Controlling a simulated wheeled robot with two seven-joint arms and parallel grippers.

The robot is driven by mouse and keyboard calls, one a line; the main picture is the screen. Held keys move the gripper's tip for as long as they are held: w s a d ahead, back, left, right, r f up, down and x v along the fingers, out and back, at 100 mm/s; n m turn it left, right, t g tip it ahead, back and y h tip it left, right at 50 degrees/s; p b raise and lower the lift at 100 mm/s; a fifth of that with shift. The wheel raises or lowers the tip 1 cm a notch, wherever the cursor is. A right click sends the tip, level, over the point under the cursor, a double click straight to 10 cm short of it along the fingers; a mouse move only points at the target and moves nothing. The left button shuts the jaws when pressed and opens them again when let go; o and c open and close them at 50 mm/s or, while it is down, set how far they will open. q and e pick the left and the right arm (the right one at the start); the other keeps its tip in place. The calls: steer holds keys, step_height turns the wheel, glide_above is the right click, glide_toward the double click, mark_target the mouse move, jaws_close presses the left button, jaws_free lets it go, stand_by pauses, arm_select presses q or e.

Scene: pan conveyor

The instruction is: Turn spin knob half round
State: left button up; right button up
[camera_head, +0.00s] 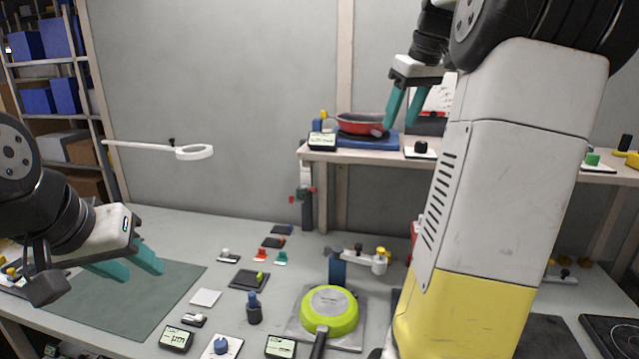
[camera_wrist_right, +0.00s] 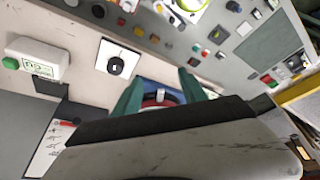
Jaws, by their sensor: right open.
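A black knob (camera_head: 420,147) sits on a white plate on the raised shelf, to the right of the red pan. It also shows in the right wrist view (camera_wrist_right: 116,65), with a pale mark on its top. A blue knob (camera_head: 221,346) on a white plate is at the front of the lower table; I cannot read which is the spin knob. My right gripper (camera_head: 400,125) is open and empty above the shelf, between pan and black knob in the picture. Its fingers also show in the wrist view (camera_wrist_right: 161,76), apart from the knob. My left gripper (camera_head: 143,271) is open and empty over the green mat.
The red pan (camera_head: 362,123) rests on a blue base (camera_head: 368,141) beside a small display (camera_head: 322,141). A green pan (camera_head: 330,310) lies on a grey plate below. My right arm hides much of the right side. The green mat (camera_head: 130,312) is clear.

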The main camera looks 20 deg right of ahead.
steer(key=s+a+f, duration=0.3)
steer(key=s+a, duration=0.1)
steer(key=a, duration=0.2)
steer(key=s+a+f+m+t, duration=0.1)
steer(key=s+a+f, duration=0.2)
steer(key=a, duration=0.3)
steer(key=s+a+f, duration=0.3)
steer(key=s+a, duration=0.2)
steer(key=a, duration=0.1)
steer(key=shift+a+m, duration=0.3)
steer(key=shift+a, duration=0.1)
steer(key=shift+w, duration=0.1)
